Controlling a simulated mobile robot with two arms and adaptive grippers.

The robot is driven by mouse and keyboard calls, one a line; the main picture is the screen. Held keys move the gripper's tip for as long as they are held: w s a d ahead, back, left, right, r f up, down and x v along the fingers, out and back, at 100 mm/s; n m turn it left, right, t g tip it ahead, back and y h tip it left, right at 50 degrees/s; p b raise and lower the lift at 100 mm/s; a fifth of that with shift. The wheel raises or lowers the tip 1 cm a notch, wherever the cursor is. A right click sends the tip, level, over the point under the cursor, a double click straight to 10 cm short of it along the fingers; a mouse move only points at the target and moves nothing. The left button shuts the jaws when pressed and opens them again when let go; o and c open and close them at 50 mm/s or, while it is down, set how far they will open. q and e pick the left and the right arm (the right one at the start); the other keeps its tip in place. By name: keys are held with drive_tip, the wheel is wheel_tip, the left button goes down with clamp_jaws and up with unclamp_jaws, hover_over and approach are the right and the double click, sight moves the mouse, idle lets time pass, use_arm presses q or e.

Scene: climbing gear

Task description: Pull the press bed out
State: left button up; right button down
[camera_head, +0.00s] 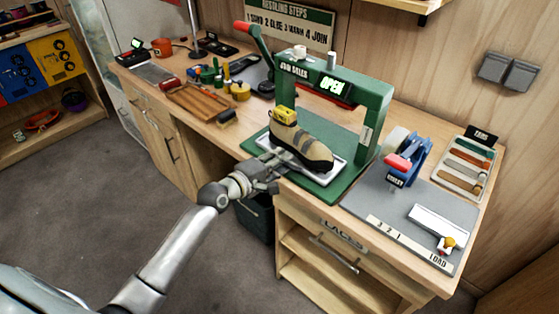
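The green press (376,110) stands on the workbench with its lit sign reading OPEN and its red-tipped lever (243,27) at upper left. The pale press bed (325,179) lies on the press's green base, and a tan and black shoe (300,146) rests on it. A yellow block (285,115) sits on the shoe's top at its left end. My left gripper (272,170) is at the bed's front left edge, touching or very close to it. Its fingers are small and overlap the bed, so I cannot tell whether they grip it. My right gripper is out of view.
A blue tape dispenser (410,160) and a grey mat (385,207) with a white tool lie right of the press. A wooden tray (205,102) and several tools are at the left. A dark bin (256,219) stands below the bench, beside the drawer (340,244).

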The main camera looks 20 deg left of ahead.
use_arm(q)
drive_tip(key=v, duration=1.2)
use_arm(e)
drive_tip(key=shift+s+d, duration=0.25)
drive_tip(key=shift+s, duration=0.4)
use_arm(q)
drive_tip(key=s+a+f+m+g+y, duration=0.2)
drive_tip(key=s+f, duration=0.2)
drive_tip(key=f, duration=0.8)
drive_tip(key=s+a+f+m+g+y, duration=0.1)
drive_tip(key=s+f+m+g, duration=0.15)
drive_tip(key=f, duration=0.95)
drive_tip(key=s+a+f+m+g+y, duration=0.15)
drive_tip(key=s+f, duration=0.25)
drive_tip(key=f, duration=0.7)
drive_tip(key=s+d+f+m+g, duration=0.2)
drive_tip(key=s+f, duration=0.4)
drive_tip(key=s, duration=0.4)
drive_tip(key=s+d+f+m+g, duration=0.3)
drive_tip(key=s+f+m, duration=0.2)
drive_tip(key=s, duration=0.6)
drive_tip(key=s+d+f+m+g, duration=0.2)
drive_tip(key=s+f+m, duration=0.1)
drive_tip(key=s+f, duration=0.6)
drive_tip(key=shift+s+d+f+m+g+y, duration=0.15)
drive_tip(key=shift+s+d+m+g+y, duration=0.25)
drive_tip(key=shift+s, duration=0.5)
